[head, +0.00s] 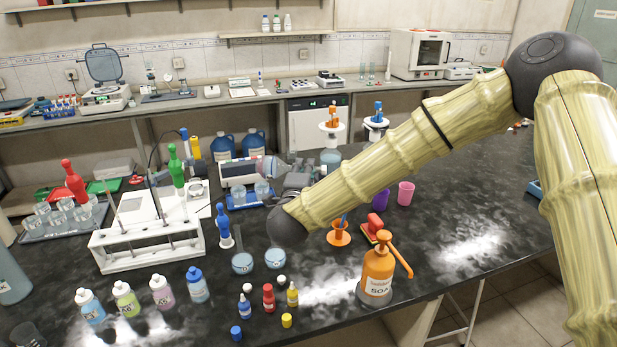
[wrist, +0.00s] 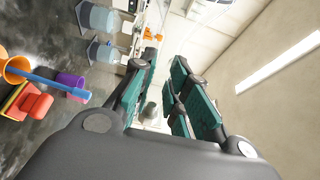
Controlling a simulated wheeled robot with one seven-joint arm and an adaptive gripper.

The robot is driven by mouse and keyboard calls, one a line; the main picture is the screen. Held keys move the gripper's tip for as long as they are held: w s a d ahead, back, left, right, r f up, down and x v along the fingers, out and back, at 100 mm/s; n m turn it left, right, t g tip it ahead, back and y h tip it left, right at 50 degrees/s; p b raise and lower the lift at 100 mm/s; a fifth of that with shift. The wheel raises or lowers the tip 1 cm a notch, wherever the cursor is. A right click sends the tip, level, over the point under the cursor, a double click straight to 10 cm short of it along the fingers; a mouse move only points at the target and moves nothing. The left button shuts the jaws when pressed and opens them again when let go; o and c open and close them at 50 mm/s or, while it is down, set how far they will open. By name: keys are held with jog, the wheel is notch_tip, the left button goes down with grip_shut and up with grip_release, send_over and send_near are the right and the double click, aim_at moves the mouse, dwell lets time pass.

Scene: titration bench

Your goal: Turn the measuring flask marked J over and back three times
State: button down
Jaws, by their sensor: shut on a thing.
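My gripper (head: 297,178) is beyond the dark wrist joint in the head view, above the middle of the bench. In the wrist view my gripper (wrist: 160,85) has its green-padded fingers close together on a thing. A rounded, glassy greyish body that looks like the measuring flask (head: 270,168) shows just left of the gripper, seemingly tipped onto its side. Only a small grey-green piece shows between the fingers in the wrist view. I cannot read the letter J anywhere, and the fingers hide much of the held flask.
A white rack (head: 150,245) stands at left, with several small bottles (head: 125,300) in front. An orange bottle (head: 377,275), an orange funnel (head: 339,236) and a purple cup (head: 380,198) stand right of the wrist. The bench at right is mostly clear.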

jog(key=m+b, duration=0.1)
jog(key=m, duration=0.1)
jog(key=m+b, duration=0.1)
jog(key=m, duration=0.1)
jog(key=shift+d+f, duration=0.1)
jog(key=shift+f, duration=0.2)
jog(key=m+b, duration=0.4)
jog(key=b, duration=0.2)
jog(key=m+b, duration=0.5)
jog(key=b, duration=0.2)
jog(key=shift+m, duration=0.3)
jog(key=shift+r+m+b, duration=0.25)
jog(key=shift+m+b, duration=0.45)
jog(key=shift+b, duration=0.05)
jog(key=shift+r, duration=0.1)
